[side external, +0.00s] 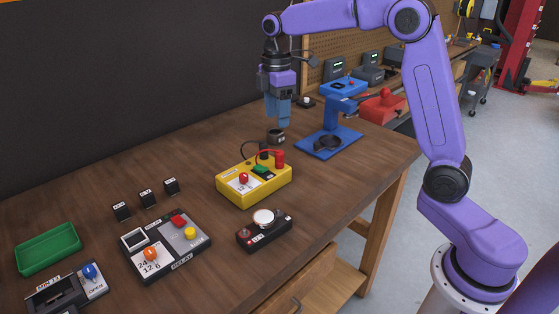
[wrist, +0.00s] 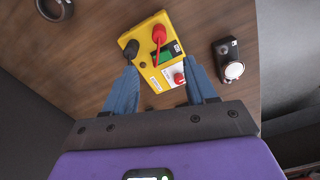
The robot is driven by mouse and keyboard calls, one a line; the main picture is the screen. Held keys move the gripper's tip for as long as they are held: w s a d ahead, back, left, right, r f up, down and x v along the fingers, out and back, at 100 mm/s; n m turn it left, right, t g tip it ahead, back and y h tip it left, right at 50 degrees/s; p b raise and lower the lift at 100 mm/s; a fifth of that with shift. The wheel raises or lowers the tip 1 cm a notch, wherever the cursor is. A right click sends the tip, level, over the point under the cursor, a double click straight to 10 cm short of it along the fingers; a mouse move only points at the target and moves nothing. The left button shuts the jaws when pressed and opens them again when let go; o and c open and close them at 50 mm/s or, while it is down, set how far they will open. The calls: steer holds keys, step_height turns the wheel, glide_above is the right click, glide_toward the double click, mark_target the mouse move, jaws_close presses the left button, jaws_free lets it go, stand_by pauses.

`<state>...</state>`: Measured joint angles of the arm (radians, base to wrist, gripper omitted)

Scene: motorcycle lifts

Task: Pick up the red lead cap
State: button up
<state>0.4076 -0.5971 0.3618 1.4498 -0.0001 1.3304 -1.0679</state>
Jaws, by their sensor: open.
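The red lead cap (side external: 280,158) stands upright on the back right of the yellow box (side external: 240,192), with a thin red lead running from it. In the wrist view the red lead cap (wrist: 159,34) is ahead of the fingers, near the box's far edge. A black lead cap (wrist: 131,49) stands beside it on the same box. My gripper (side external: 278,124) points down in the air, above and behind the yellow box. Its blue fingers are apart in the wrist view (wrist: 160,76), with nothing between them, and do not touch the cap.
A small dark ring-like holder (side external: 276,136) sits on the table below the fingers. A blue stand (side external: 330,142) is to the right. A black box with a white round button (side external: 264,228) and a relay panel (side external: 165,246) are in front.

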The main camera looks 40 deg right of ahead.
glide_above(280, 152)
steer(key=f, duration=0.6)
steer(key=shift+w+a+f, duration=0.15)
steer(key=shift+a+f, duration=0.1)
steer(key=shift+a, duration=0.1)
steer(key=f, duration=0.4)
steer(key=shift+d+f, duration=0.15)
steer(key=shift+d, duration=0.25)
steer(key=shift+f, duration=0.6)
jaws_close()
